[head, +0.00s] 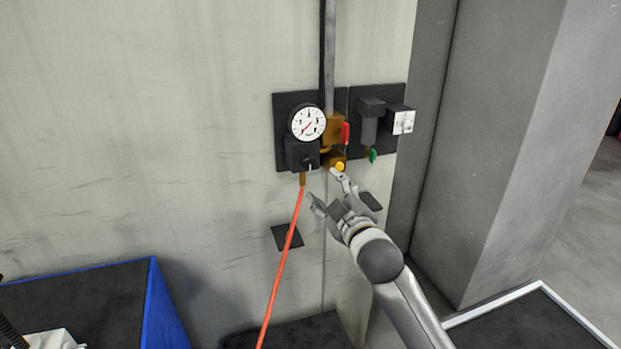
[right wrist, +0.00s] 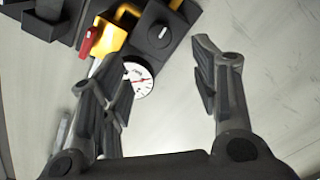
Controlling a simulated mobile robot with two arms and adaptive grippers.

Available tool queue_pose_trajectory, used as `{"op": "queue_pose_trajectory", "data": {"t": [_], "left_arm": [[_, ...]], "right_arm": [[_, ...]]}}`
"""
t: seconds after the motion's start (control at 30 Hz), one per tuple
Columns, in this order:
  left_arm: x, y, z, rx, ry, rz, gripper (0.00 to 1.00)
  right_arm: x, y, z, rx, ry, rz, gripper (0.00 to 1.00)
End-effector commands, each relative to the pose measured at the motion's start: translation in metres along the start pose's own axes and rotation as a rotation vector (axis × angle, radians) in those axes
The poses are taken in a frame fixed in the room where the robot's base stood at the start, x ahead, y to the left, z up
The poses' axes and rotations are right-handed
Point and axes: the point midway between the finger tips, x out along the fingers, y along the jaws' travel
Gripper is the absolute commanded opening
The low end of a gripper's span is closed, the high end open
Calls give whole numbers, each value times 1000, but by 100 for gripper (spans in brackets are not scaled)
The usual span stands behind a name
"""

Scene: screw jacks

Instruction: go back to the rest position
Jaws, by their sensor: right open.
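My right gripper (head: 326,191) is open and empty in front of the wall, just below the wall-mounted panel. In the right wrist view its fingers (right wrist: 165,85) stand wide apart with nothing between their tips but wall and part of the gauge. The white round gauge (head: 308,123) sits on the black panel (head: 283,105); it also shows in the right wrist view (right wrist: 138,80), partly behind a finger. A brass valve block with a red handle (head: 345,133) is beside the gauge. My left gripper is not in view.
An orange hose (head: 282,262) hangs from the panel. A filter unit (head: 370,122) with a green tap is at the right. A grey pillar (head: 500,140) stands right of my arm. A blue-edged dark table (head: 80,295) is at the lower left. The wall left of the panel is clear.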

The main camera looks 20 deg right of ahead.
Motion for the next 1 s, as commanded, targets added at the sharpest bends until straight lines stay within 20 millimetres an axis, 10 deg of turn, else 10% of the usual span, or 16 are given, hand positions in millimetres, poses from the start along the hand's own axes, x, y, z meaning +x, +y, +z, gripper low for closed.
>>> {"op": "queue_pose_trajectory", "data": {"t": [0.27, 0.57, 1.0], "left_arm": [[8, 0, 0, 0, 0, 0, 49], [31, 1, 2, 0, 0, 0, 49], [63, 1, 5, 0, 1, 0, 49]], "right_arm": [[6, -37, 42, 30, -63, -50, 56], [-15, -185, 207, 152, -318, -233, 56], [-173, -394, 420, 315, -722, -461, 56]]}}
